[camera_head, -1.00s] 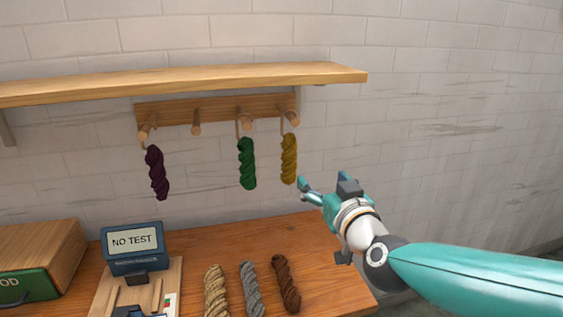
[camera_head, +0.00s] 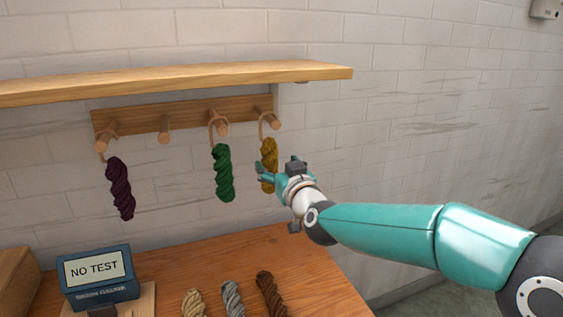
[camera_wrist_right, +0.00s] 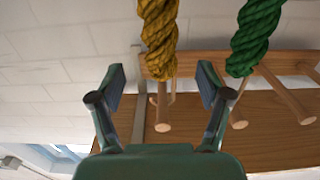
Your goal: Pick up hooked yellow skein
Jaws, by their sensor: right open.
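The yellow skein (camera_head: 269,158) hangs by a loop from the rightmost peg (camera_head: 270,122) of the wall rack. My right gripper (camera_head: 262,172) is at its lower part in the head view and covers some of it. In the right wrist view the yellow skein (camera_wrist_right: 159,35) shows ahead, lined up with the gap between the fingers of my open right gripper (camera_wrist_right: 160,85). The fingers stand apart on both sides, and nothing is gripped. Whether a finger touches the skein cannot be told. My left gripper is not in view.
A green skein (camera_head: 223,173) hangs close by on the left, also in the wrist view (camera_wrist_right: 255,38). A purple skein (camera_head: 120,188) hangs farther left. A shelf (camera_head: 180,83) juts out above. Below, a table (camera_head: 225,258) holds several skeins and a gauge (camera_head: 95,274).

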